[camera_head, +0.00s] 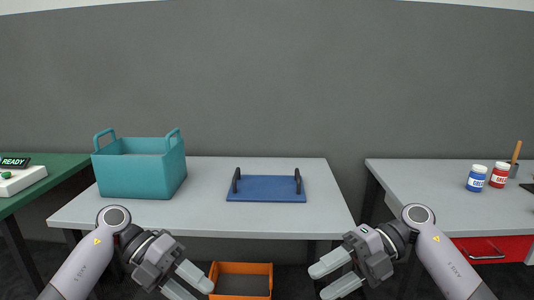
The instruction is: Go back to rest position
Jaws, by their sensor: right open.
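My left gripper (199,292) is at the lower left of the head view, in front of the grey table. Its two pale fingers are spread, with nothing between them, and the lower finger is partly cut by the picture's bottom edge. My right gripper (319,283) is at the lower right of centre. Its fingers are apart and empty, pointing inward to the left. Both grippers appear below the table's front edge in the picture and touch nothing that I can see.
The grey table (270,218) bears a teal crate (135,178) and a blue tray (265,189) with dark handles. An orange bin (240,268) sits low between my grippers. A right table (420,190) holds a blue-labelled jar (476,180) and a red-labelled jar (499,176); a red drawer (490,249) is below.

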